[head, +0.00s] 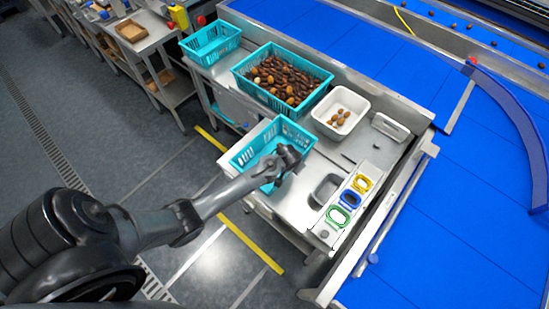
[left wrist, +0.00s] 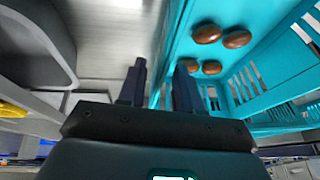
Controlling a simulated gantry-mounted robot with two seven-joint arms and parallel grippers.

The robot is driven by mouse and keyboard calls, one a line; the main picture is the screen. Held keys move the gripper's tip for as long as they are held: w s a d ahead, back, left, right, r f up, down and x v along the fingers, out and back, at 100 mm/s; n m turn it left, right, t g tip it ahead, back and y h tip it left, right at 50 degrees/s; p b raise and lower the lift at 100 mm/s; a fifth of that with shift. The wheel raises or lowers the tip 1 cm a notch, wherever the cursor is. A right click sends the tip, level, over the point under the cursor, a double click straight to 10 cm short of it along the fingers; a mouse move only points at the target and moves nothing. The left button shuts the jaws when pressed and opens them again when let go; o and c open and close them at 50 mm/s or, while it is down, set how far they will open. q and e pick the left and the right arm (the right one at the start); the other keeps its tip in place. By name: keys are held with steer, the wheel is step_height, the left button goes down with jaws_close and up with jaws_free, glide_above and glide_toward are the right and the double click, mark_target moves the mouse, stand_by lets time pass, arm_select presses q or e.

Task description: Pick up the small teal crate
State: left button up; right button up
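A small teal crate (head: 250,152) sits on the steel bench in the head view, partly hidden by my left arm. My left gripper (head: 290,158) is at its right side, over the rim. In the left wrist view the crate (left wrist: 262,50) fills the upper right, with several brown dates (left wrist: 222,38) on its floor. The left gripper's fingers (left wrist: 160,88) are apart, with a crate wall running down between them. I see a gap beside the wall; contact is not clear. My right gripper is not in view.
A larger teal crate (head: 240,83) full of dates stands behind, with an empty teal crate (head: 196,50) further left. A white tub (head: 358,98) holds a few dates. A grey tray (head: 325,188) and coloured rings (head: 350,200) lie to the right. A blue conveyor (head: 470,230) borders the bench.

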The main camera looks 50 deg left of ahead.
arm_select(q)
jaws_close()
stand_by(1.4)
